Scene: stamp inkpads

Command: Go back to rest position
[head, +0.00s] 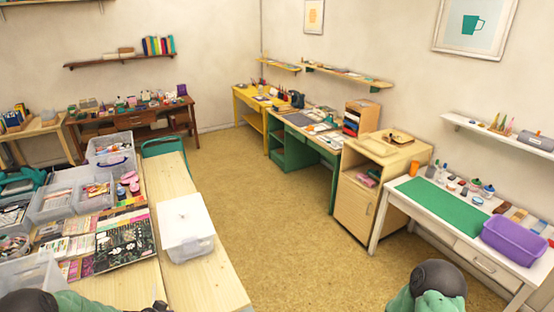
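My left arm comes in at the bottom left corner, dark and green. A small dark part at the bottom edge, over the wooden table, may be the tip of my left gripper (157,306); most of it is cut off, and I cannot tell whether it is open or holds anything. My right arm shows only as a dark and green joint at the bottom right. My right gripper is out of the frame.
The wooden table (217,277) at left holds a white lidded box (186,228), clear bins and papers. At right, a white desk (400,214) bears a green mat (436,205), a purple basin (513,240) and small jars. Open floor (270,205) lies between.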

